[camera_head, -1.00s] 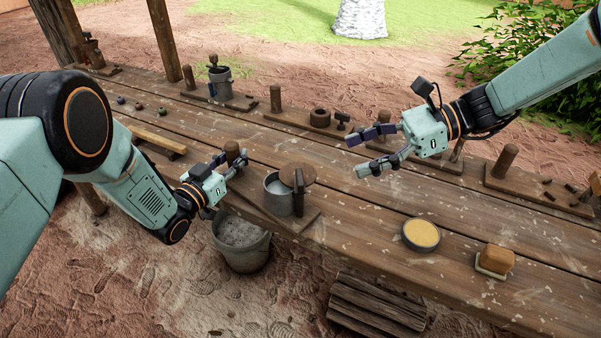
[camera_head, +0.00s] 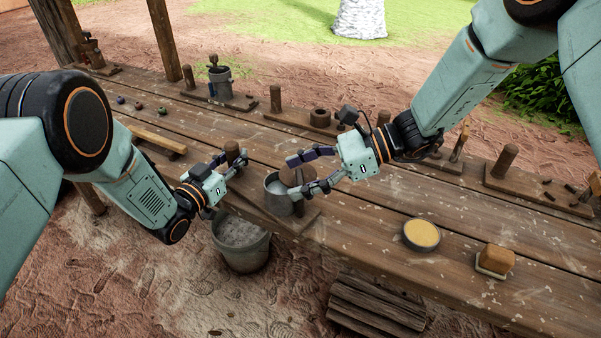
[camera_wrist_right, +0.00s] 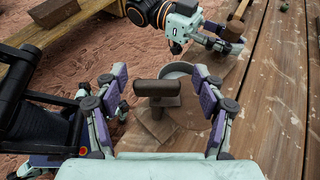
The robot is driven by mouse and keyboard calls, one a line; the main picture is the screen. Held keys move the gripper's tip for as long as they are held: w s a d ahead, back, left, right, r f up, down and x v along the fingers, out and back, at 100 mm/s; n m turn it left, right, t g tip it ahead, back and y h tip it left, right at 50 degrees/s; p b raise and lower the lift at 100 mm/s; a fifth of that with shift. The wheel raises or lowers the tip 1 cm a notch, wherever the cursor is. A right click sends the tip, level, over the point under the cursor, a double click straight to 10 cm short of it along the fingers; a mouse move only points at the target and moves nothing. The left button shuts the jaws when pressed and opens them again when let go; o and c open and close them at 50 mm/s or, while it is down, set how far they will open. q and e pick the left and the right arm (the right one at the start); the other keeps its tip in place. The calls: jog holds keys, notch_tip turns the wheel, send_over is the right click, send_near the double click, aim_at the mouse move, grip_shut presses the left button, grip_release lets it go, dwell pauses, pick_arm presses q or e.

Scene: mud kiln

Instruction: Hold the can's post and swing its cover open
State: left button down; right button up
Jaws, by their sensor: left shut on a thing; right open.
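The grey can (camera_head: 276,197) stands on a wooden board (camera_head: 304,221) near the table's front edge, and its pale interior shows. In the right wrist view the can's rim (camera_wrist_right: 176,69) shows behind a dark T-shaped handle (camera_wrist_right: 157,89). The brown round cover is mostly hidden behind my right gripper in the head view. My left gripper (camera_head: 238,166) is shut on the wooden post (camera_head: 232,150) left of the can. My right gripper (camera_head: 292,176) is open, with its fingers spread on either side of the handle; I cannot tell whether they touch it.
A dish of yellow material (camera_head: 421,235) and a brown block on a pale base (camera_head: 495,260) lie to the right. A bucket (camera_head: 241,240) stands below the table's front edge. Boards with pegs line the back. The table between the can and dish is clear.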

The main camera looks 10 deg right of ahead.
jog(key=shift+c, duration=0.3)
grip_shut()
dwell(0.5)
jog(key=shift+w, duration=0.1)
